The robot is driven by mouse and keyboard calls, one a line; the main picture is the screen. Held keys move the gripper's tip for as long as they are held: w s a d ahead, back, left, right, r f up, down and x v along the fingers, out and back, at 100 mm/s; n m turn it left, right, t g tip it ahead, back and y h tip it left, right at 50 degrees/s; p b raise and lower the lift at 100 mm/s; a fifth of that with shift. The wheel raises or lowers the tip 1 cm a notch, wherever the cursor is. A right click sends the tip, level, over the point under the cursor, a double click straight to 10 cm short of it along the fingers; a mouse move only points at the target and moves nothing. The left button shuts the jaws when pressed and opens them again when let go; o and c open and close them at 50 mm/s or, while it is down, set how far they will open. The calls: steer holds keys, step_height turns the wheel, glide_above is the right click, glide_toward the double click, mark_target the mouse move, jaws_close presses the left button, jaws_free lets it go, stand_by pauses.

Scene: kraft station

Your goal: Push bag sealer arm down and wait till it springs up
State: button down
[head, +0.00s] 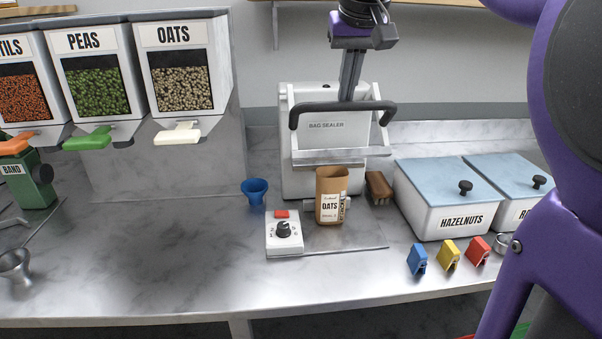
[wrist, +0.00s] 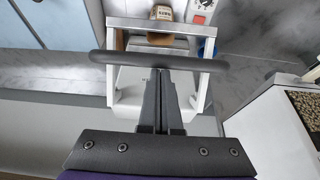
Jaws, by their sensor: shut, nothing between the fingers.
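The white bag sealer (head: 325,160) stands at the back of the counter. Its arm has a dark curved handle bar (head: 318,108), raised above the sealing bar; the bar also spans the wrist view (wrist: 200,63). My gripper (head: 347,100) points down from above with its fingers shut and empty. In the wrist view the fingertips (wrist: 160,72) meet the middle of the handle bar; whether they touch it or are just above it I cannot tell. A brown kraft bag labelled oats (head: 330,205) stands upright in front of the sealer, its top near the sealing bar.
A control box (head: 284,235) with a red button and dial sits in front. A blue funnel (head: 255,190) is left, a brush (head: 378,187) right. The hazelnuts bin (head: 440,215) and coloured clips (head: 449,254) are at right. Dispensers (head: 180,80) stand left. Counter at left-centre is clear.

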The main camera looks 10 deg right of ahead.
mark_target(342, 151)
steer(key=shift+s+f, duration=0.1)
steer(key=shift+f, duration=0.05)
steer(key=shift+s+f+b, duration=0.25)
steer(key=shift+f+b, duration=0.25)
steer(key=shift+f, duration=0.1)
steer(key=shift+s+f+b, duration=0.25)
steer(key=shift+f+b, duration=0.25)
steer(key=shift+f, duration=0.05)
steer(key=shift+s+f, duration=0.2)
steer(key=shift+f, duration=1.4)
steer(key=shift+a+f, duration=0.1)
steer(key=shift+f, duration=1.45)
